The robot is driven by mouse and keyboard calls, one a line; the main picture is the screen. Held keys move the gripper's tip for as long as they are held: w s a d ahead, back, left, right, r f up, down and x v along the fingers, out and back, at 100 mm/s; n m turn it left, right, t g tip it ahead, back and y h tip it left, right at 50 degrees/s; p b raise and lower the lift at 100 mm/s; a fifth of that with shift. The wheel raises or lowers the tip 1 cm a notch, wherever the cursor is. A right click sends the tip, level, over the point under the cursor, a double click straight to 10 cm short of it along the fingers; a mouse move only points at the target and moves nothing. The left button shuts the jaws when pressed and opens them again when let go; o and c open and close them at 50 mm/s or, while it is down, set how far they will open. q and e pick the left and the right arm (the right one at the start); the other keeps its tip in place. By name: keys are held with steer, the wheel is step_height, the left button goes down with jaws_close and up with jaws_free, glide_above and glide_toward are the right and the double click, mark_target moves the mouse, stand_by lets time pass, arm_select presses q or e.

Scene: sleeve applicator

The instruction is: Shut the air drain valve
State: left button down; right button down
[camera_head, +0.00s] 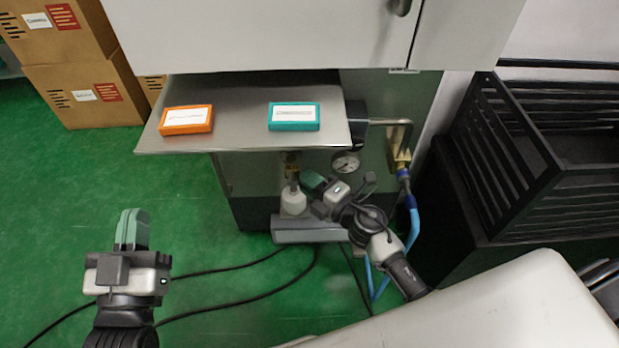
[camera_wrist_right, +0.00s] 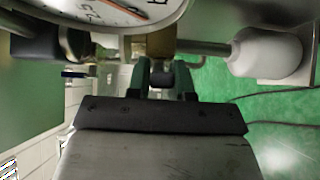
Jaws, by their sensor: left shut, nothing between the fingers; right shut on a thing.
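My right gripper (camera_head: 308,181) reaches under the steel shelf to the air unit on the machine's front. In the right wrist view its fingers (camera_wrist_right: 162,76) are shut on a small dark part below a brass block (camera_wrist_right: 161,46), which I take to be the air drain valve. The fingers hide most of that part, so its angle cannot be read. The pressure gauge (camera_head: 345,163) is just above and right of the gripper; its dial (camera_wrist_right: 120,10) fills the top of the wrist view. My left gripper (camera_head: 133,228) is shut and empty over the green floor.
A white filter bowl (camera_head: 293,200) hangs left of the right gripper. The steel shelf (camera_head: 240,105) above carries an orange box (camera_head: 186,120) and a teal box (camera_head: 293,117). Blue hose (camera_head: 412,232) and a black rack (camera_head: 540,150) are at right. Black cables cross the floor.

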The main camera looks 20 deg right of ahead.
steer(key=shift+p, duration=0.55)
arm_select(q)
steer(key=f+g, duration=0.1)
steer(key=f+g+y, duration=0.1)
steer(key=f, duration=0.1)
steer(key=f+g, duration=0.1)
steer(key=g, duration=0.1)
steer(key=shift+a+f, duration=0.2)
steer(key=shift+a, duration=0.2)
arm_select(e)
steer(key=c, duration=1)
jaws_free()
steer(key=shift+s, duration=0.1)
arm_select(q)
steer(key=shift+s+a+f+g+y+p, duration=0.1)
steer(key=shift+a+f+g+y+p, duration=0.05)
steer(key=shift+f+g, duration=0.25)
steer(key=shift+s+a+f+g+y+p, duration=0.1)
steer(key=shift+f+g+y+p, duration=0.05)
steer(key=shift+f+g, duration=0.2)
arm_select(e)
steer(key=v, duration=0.7)
steer(key=shift+r, duration=0.2)
arm_select(q)
steer(key=shift+f, duration=0.1)
arm_select(e)
steer(key=shift+s+d, duration=0.1)
steer(key=shift+s, duration=0.05)
